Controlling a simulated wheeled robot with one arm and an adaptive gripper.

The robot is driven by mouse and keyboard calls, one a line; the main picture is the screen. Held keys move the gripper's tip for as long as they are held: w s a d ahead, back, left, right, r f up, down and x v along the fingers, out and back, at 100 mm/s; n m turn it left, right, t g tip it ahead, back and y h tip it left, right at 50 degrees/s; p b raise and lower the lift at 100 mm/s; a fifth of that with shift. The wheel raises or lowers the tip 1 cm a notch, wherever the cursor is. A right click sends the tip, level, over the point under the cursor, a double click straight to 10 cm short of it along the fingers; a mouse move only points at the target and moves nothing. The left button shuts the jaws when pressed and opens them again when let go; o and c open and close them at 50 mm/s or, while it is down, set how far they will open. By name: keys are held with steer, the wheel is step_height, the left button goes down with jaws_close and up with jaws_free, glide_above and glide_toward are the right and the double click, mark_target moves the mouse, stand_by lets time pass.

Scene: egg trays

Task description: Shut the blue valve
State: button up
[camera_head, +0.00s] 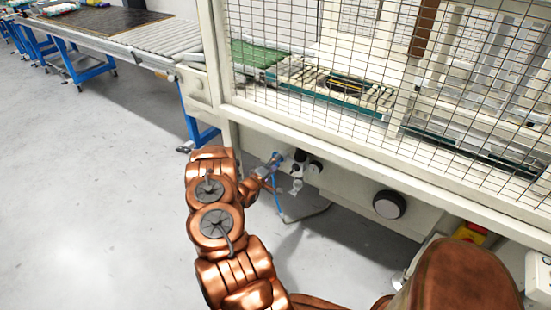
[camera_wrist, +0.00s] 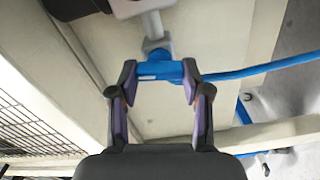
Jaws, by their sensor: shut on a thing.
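The blue valve (camera_wrist: 159,68) is in the middle of the wrist view, below a grey metal stem, with a blue hose running off to the right. My gripper (camera_wrist: 160,76) has one fingertip at each end of the valve's blue body and is shut on it. In the head view the valve (camera_head: 276,158) is small, under the cream machine frame, and my gripper (camera_head: 264,175) reaches it from the left. The gripper partly hides it there, and I cannot tell the valve's turn position.
The cream machine frame (camera_head: 345,172) with a wire mesh guard (camera_head: 480,60) stands close above the valve. Black and white fittings (camera_head: 300,160) sit just right of it. A round black knob (camera_head: 389,204) is farther right. The grey floor at left is clear.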

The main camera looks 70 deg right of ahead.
steer(key=shift+n+p, duration=0.7)
steer(key=shift+n, duration=0.4)
steer(key=o, duration=1.2)
steer(key=shift+c, duration=0.2)
steer(key=shift+w+a, duration=0.1)
steer(key=v, duration=1.1)
steer(key=shift+a, duration=0.35)
